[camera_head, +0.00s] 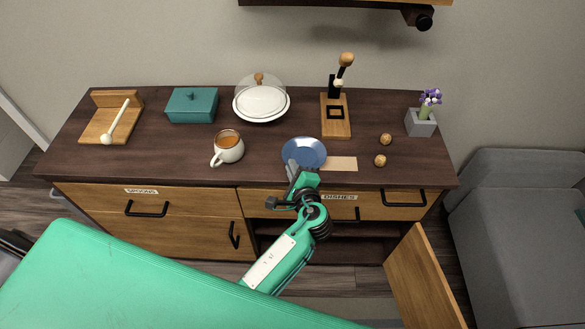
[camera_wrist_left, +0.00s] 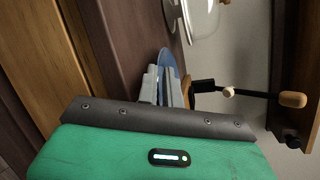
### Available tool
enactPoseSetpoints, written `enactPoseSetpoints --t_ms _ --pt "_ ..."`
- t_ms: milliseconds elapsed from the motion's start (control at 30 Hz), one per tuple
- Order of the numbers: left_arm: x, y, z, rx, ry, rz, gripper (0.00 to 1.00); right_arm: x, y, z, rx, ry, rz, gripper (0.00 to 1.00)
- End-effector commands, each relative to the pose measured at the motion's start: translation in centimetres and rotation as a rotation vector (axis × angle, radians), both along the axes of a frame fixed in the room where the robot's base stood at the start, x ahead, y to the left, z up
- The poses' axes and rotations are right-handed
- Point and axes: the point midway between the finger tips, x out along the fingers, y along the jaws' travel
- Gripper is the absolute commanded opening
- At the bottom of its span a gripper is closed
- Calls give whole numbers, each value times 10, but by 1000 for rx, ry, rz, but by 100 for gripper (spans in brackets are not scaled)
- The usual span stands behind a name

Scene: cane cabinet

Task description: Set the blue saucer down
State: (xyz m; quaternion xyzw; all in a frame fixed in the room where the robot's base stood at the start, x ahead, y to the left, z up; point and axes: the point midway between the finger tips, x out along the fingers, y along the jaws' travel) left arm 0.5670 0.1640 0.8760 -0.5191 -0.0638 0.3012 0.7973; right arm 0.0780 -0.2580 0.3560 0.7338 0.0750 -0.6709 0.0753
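The blue saucer (camera_head: 304,151) is at the front edge of the dark cabinet top (camera_head: 270,168), right of the white mug. My left gripper (camera_head: 294,169) is at the saucer's near rim and looks shut on it. In the left wrist view the saucer (camera_wrist_left: 167,62) shows nearly edge-on at the tips of the close-set grey fingers (camera_wrist_left: 163,82). The saucer looks about level with the top; I cannot tell whether it touches it. The fingers hide part of its near rim. My right gripper is not in view.
A tan card (camera_head: 342,164) lies right of the saucer. The mug (camera_head: 227,148), glass-domed dish (camera_head: 261,103), wooden stand (camera_head: 336,115), two small brown balls (camera_head: 380,160) and flower pot (camera_head: 421,122) stand around. A cabinet door (camera_head: 424,279) hangs open at lower right.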

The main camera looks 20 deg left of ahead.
Motion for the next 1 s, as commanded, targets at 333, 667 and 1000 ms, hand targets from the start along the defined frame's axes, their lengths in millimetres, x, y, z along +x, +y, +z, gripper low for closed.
enactPoseSetpoints --t_ms 333,667,1000 --pt "0 0 5 -1 -1 0 13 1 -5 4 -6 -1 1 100" --pt "-50 -34 13 -5 1 0 13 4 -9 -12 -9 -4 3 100" --pt "-93 -63 26 -1 -1 0 13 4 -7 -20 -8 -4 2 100"
